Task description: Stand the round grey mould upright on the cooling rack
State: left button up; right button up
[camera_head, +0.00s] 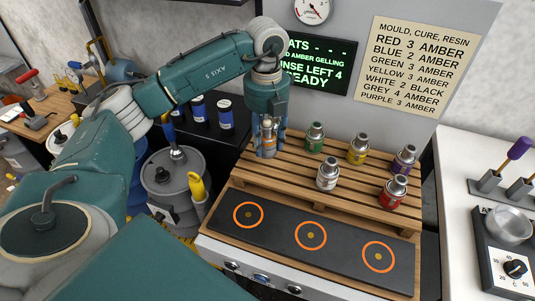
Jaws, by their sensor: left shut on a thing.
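My left gripper (267,132) comes down from above over the left part of the slatted wooden cooling rack (285,178). It is shut on a small upright grey-blue thing (267,149), which looks like the round grey mould. The fingers hide much of it. Its lower end is at or just above the slats; I cannot tell whether it touches. My right gripper is not in view.
Green (314,137), yellow (358,149), purple (404,160), white (328,175) and red (393,191) moulds stand upright on the rack, right of the gripper. A dark strip (280,226) with orange rings lies in front. A lidded drum (178,186) stands left.

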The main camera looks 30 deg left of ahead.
aim_at(267, 154)
pick_arm(q)
jog(key=shift+s+f, duration=0.1)
jog(key=shift+f, duration=0.65)
notch_tip(267, 154, down, 4)
jog(key=shift+r+p, duration=0.25)
jog(key=shift+p, duration=0.25)
jog(key=shift+f, duration=0.5)
jog(key=o, duration=1)
jog(key=shift+f, duration=0.2)
jog(key=o, duration=0.4)
jog(key=shift+o, duration=0.2)
jog(key=shift+r, duration=0.1)
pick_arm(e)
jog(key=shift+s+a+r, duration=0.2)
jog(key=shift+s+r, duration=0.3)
